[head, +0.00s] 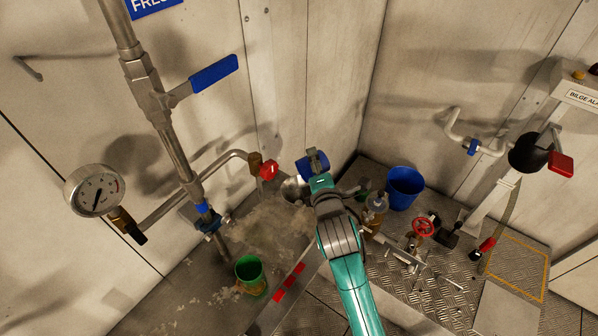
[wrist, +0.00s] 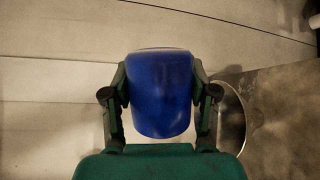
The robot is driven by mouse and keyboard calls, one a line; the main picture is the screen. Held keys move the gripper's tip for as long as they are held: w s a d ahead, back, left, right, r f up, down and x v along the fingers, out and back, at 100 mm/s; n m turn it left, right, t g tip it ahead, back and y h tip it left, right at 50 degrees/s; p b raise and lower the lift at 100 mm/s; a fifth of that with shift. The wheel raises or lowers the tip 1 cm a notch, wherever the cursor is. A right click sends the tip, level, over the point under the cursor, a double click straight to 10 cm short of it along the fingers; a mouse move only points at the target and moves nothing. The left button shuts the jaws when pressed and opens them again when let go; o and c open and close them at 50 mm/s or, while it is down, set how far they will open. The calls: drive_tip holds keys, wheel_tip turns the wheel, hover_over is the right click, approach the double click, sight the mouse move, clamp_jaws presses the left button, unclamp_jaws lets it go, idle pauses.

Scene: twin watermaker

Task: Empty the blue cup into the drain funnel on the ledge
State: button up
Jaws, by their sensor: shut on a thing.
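The blue cup (wrist: 160,95) is between the two fingers of my gripper (wrist: 160,98), which is shut on its sides. In the wrist view I see the cup's outer surface; its inside is hidden. In the head view the cup (head: 312,161) is tilted at the end of my arm, above and slightly right of the drain funnel. The drain funnel (head: 292,188) is a metal bowl on the ledge (head: 205,290), partly hidden behind my gripper. A curved rim (wrist: 238,112), likely the funnel's, shows right of the cup in the wrist view. No pouring stream is visible.
A green cup (head: 250,274) stands on the ledge. A pipe with a red-handled tap (head: 268,171) is just left of the funnel. A blue bucket (head: 405,187), a brown bottle (head: 376,205) and a red valve wheel (head: 422,227) are right of my arm. Walls close in behind.

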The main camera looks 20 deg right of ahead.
sight(326, 167)
drive_tip(key=shift+w+d+f+m+g+y, duration=0.1)
drive_tip(key=shift+d+f+m+g+y, duration=0.2)
drive_tip(key=shift+m, duration=0.3)
drive_tip(key=shift+d+f+m+g+y, duration=0.25)
drive_tip(key=shift+d+m, duration=0.15)
drive_tip(key=shift+m, duration=0.2)
drive_tip(key=shift+d+f+m+y, duration=0.1)
drive_tip(key=shift+m+y, duration=0.15)
drive_tip(key=shift+m, duration=0.25)
drive_tip(key=shift+w+d+r+m+g+p, duration=0.2)
drive_tip(key=shift+d+r+m+g+p, duration=0.1)
drive_tip(key=shift+d+m+p, duration=0.35)
drive_tip(key=shift+d+f+m+g+y+p, duration=0.1)
drive_tip(key=shift+f+m+g+y+p, duration=0.2)
drive_tip(key=shift+f+m+y, duration=0.65)
drive_tip(key=shift+d+r+m+y+p, duration=0.2)
drive_tip(key=shift+r+m+y+p, duration=0.35)
drive_tip(key=shift+r+m+y, duration=0.5)
drive_tip(key=d+f+m+y+p, duration=0.3)
drive_tip(key=d+f+m+p, duration=0.1)
drive_tip(key=f, duration=0.5)
drive_tip(key=shift+w+f+m, duration=0.2)
drive_tip(key=shift+w+m, duration=0.2)
drive_tip(key=shift+m, duration=0.15)
